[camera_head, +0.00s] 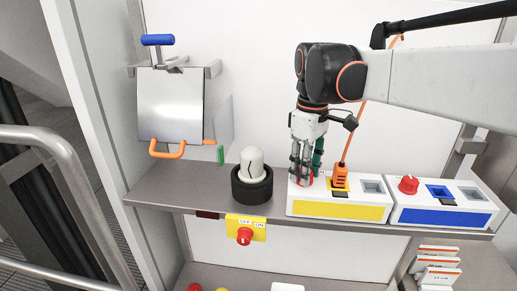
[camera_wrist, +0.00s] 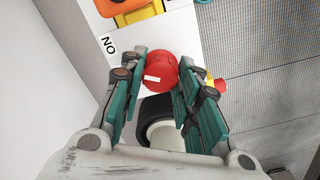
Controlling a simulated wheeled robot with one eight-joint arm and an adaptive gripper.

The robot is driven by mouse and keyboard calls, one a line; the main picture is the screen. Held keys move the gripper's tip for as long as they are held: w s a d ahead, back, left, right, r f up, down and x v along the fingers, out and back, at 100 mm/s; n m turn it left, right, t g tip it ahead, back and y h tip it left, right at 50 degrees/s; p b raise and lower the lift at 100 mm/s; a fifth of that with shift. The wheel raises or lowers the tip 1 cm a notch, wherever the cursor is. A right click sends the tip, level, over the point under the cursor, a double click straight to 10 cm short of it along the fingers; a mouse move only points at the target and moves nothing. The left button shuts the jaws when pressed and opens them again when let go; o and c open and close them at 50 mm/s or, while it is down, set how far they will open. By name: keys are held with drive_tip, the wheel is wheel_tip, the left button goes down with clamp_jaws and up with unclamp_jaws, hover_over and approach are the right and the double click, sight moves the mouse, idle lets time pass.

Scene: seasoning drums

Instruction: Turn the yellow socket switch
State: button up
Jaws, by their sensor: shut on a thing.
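The yellow socket box (camera_head: 339,211) is a white box with a yellow front panel, standing on the grey shelf. Its red knob switch (camera_wrist: 161,73) has a white mark and sits between my fingers in the wrist view. My gripper (camera_wrist: 156,88) is shut on this knob, with green finger pads on either side of it. In the head view my gripper (camera_head: 305,178) comes down from above on the box's left end and mostly hides the knob. An orange plug (camera_head: 340,176) with an orange cable sits in the box's yellow socket, just right of my gripper.
A blue-fronted socket box (camera_head: 442,216) with its own red knob (camera_head: 408,185) stands close on the right. A yellow OFF/ON switch panel (camera_head: 246,228) hangs below the shelf edge. The orange cable rises beside my arm.

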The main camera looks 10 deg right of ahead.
drive_tip(key=m, duration=0.2)
drive_tip(key=m+b, duration=0.1)
drive_tip(key=m, duration=0.2)
drive_tip(key=shift+s+a+r+m, duration=0.1)
drive_tip(key=shift+s+a+m, duration=0.1)
drive_tip(key=shift+m, duration=0.1)
idle(0.5)
drive_tip(key=o, duration=1)
drive_tip(key=shift+w, duration=0.1)
drive_tip(key=shift+o, duration=0.3)
drive_tip(key=shift+w+d, duration=0.1)
wheel_tip(320, 180, up, 12)
